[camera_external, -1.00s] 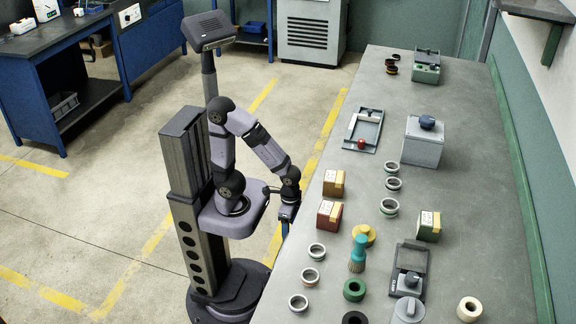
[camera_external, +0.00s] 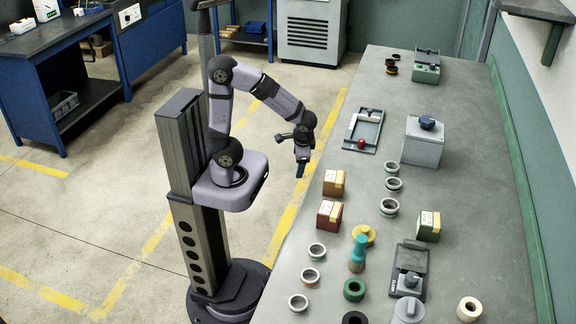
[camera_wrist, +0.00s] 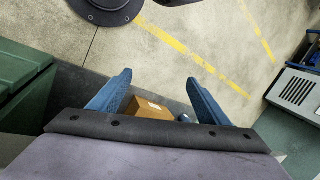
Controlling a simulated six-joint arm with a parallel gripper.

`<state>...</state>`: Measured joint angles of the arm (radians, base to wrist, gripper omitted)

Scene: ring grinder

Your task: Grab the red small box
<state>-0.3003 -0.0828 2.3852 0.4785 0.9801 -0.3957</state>
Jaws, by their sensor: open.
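The small red box (camera_external: 328,222), with a pale label and yellow strip on top, sits near the table's left edge in the external view. An orange-brown box (camera_external: 333,185) stands just behind it, and a green box (camera_external: 428,228) is to the right. My gripper (camera_external: 301,172) is raised and empty, pointing down beside the table's left edge, up-left of the red box and apart from it. In the wrist view its blue fingers (camera_wrist: 160,76) are spread. An orange-brown box (camera_wrist: 147,113) shows between them, partly hidden by the gripper body; the red box is not clearly visible there.
Several rings, a teal-handled brush (camera_external: 358,254), a yellow round piece (camera_external: 363,234) and a black device (camera_external: 408,270) lie around the boxes. A grey tray with a red knob (camera_external: 363,130) and a grey block (camera_external: 423,141) stand farther back.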

